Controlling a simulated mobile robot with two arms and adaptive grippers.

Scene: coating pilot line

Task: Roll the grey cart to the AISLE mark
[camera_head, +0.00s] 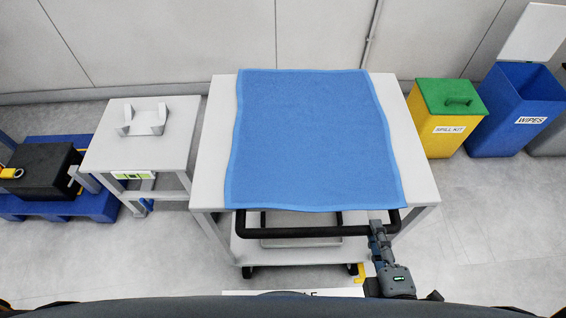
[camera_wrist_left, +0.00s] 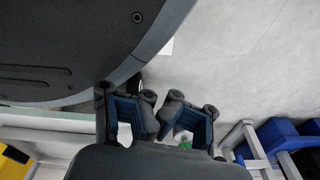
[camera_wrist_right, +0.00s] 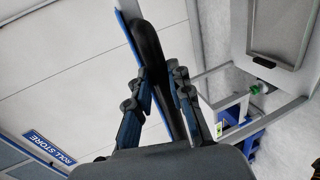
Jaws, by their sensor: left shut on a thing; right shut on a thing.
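The grey cart (camera_head: 218,140) stands in the middle of the head view, with a blue cloth (camera_head: 315,135) over most of its top and dark casters below. Its black handle (camera_head: 290,231) runs along the near side. My right gripper (camera_head: 378,232) is shut on the handle near its right end; the right wrist view shows the bar (camera_wrist_right: 150,50) between the fingers. My left gripper (camera_wrist_left: 163,98) shows only in the left wrist view, its fingertips close together; what it holds cannot be made out. A white floor plate (camera_head: 330,293) at the bottom shows only the letters "LE".
A small white table (camera_head: 110,150) stands close to the cart's left, beyond it a black case (camera_head: 38,172) on a blue pallet (camera_head: 95,205). A yellow spill kit bin (camera_head: 440,143) and blue wipes bin (camera_head: 500,135) stand right. A wall is behind; floor at right front is clear.

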